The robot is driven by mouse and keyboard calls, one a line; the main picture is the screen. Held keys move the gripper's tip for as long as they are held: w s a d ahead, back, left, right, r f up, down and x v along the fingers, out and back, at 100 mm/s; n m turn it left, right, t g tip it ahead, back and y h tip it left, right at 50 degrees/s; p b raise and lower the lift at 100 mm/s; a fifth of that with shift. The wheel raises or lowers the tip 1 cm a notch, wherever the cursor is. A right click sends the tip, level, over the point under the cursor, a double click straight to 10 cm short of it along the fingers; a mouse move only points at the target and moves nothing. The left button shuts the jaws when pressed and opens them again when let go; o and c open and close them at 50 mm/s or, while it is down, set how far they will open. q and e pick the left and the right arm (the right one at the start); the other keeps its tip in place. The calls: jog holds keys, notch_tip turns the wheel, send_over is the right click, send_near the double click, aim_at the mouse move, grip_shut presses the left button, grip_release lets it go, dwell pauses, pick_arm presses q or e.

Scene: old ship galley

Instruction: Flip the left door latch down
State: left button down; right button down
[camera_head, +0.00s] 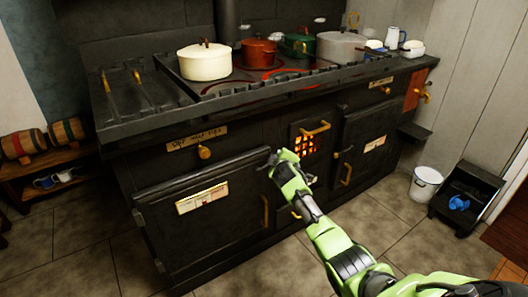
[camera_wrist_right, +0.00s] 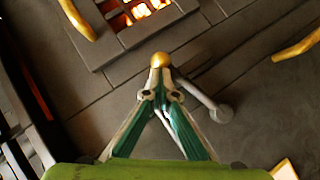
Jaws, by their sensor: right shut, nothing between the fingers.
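The left oven door (camera_head: 205,217) is black and closed, with a pale label and a brass handle (camera_head: 265,212) on its right side. The latch is a small grey lever (camera_wrist_right: 205,100) with a round brass knob (camera_wrist_right: 160,60) at its tip. In the right wrist view it runs slantwise from a round pivot at lower right to the knob. My right gripper (camera_wrist_right: 160,94) is shut and empty, its tips right at the lever by the knob; I cannot tell whether they touch. In the head view the right gripper (camera_head: 275,158) is at the door's upper right corner and hides most of the latch. My left gripper is out of view.
A glowing fire grate (camera_head: 304,143) with a brass handle (camera_head: 312,129) is beside the gripper. The right oven door (camera_head: 365,140) is closed. Several pots stand on the stovetop, including a cream pot (camera_head: 204,64). A white bucket (camera_head: 425,186) is on the floor at right.

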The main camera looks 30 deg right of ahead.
jog(key=shift+d+f, duration=0.1)
dwell(0.5)
jog(key=shift+s, duration=0.1)
jog(key=v, duration=1.1)
jog(key=shift+s+a, duration=0.2)
jog(key=shift+s, duration=0.15)
